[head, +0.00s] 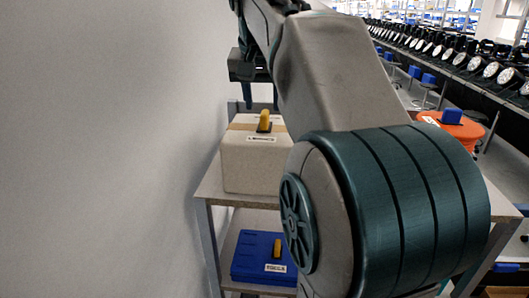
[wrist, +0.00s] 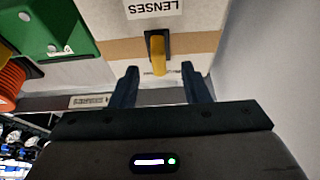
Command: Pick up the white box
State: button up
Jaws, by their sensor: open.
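The white box (head: 250,172) looks off-white, with a brown tape band and a label, and stands on the table's top against the wall side. It also shows in the wrist view (wrist: 85,72), where its label (wrist: 155,8) reads LENSES upside down. A yellow and black handle-like piece (head: 264,121) is on top of the box, and it shows between and beyond my fingers in the wrist view (wrist: 158,52). My gripper (wrist: 162,85) is open, with nothing between its fingertips. In the head view its finger (head: 247,95) hangs above the box's rear; my arm hides part of the box's right.
A blue case (head: 262,258) lies on the lower shelf. A green container (wrist: 50,28) and an orange round thing (wrist: 10,82) are beside the box. The orange thing (head: 455,128) carries a blue block. A grey wall (head: 100,150) rises close on the left.

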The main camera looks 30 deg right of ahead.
aim_at(264, 113)
jog(key=p+x, duration=0.1)
jog(key=x, duration=0.4)
jog(key=shift+s, duration=0.1)
jog(key=shift+r, duration=0.1)
grip_shut()
